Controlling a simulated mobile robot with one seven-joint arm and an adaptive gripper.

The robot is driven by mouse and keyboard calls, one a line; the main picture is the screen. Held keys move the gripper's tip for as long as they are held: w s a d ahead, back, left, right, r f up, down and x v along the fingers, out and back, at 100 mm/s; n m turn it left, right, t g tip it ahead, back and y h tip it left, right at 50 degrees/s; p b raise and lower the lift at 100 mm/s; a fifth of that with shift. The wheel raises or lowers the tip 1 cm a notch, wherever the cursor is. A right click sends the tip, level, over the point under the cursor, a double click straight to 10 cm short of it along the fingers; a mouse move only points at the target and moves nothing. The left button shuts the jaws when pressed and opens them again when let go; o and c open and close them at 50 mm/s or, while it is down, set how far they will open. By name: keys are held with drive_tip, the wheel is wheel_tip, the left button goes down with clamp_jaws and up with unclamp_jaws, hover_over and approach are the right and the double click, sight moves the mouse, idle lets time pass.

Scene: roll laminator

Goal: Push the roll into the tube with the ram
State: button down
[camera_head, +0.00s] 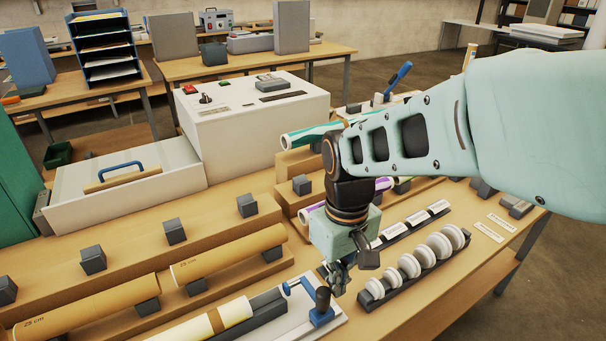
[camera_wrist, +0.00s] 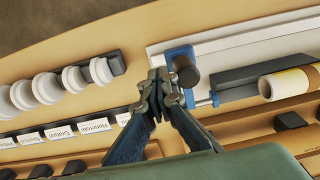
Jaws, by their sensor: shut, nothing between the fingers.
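The ram is a blue bracket (camera_head: 321,317) with an upright dark knob (camera_head: 323,298), at the right end of a white board. In the wrist view the dark knob (camera_wrist: 186,71) stands beside my fingertips. The roll (camera_head: 235,311), cream with a brown band, lies in a grey trough. Its hollow near end (camera_wrist: 268,88) faces the ram, with a gap between. Brown tubes marked 25 cm (camera_head: 228,254) (camera_head: 85,309) lie on grey supports behind. My gripper (camera_head: 340,284) points down, shut and empty, next to the knob; whether it touches cannot be told.
White end caps (camera_head: 410,265) stand in a dark rack right of my gripper, with labelled blocks (camera_head: 408,224) behind. The white laminator (camera_head: 255,125) and a tray with a blue handle (camera_head: 122,170) stand further back. Bare table shows at the front right.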

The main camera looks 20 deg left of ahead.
drive_tip(key=shift+s+f, duration=0.1)
drive_tip(key=shift+f, duration=0.05)
drive_tip(key=s+a, duration=0.6)
drive_tip(key=s, duration=0.1)
drive_tip(key=s+a, duration=0.4)
drive_tip(key=shift+s+a+r+p, duration=0.1)
drive_tip(key=shift+s+r+p, duration=0.2)
drive_tip(key=shift+p, duration=0.1)
drive_tip(key=shift+s+a, duration=0.3)
drive_tip(key=s+a, duration=0.2)
drive_tip(key=s, duration=0.1)
drive_tip(key=s+a, duration=0.5)
drive_tip(key=shift+s, duration=0.35)
drive_tip(key=shift+s+d, duration=0.1)
drive_tip(key=shift+s, duration=0.05)
drive_tip(key=shift+w+d+f, duration=0.1)
drive_tip(key=shift+w+f, duration=0.05)
drive_tip(key=shift+w, duration=0.35)
drive_tip(key=shift+w+d, duration=0.55)
drive_tip(key=shift+w, duration=0.05)
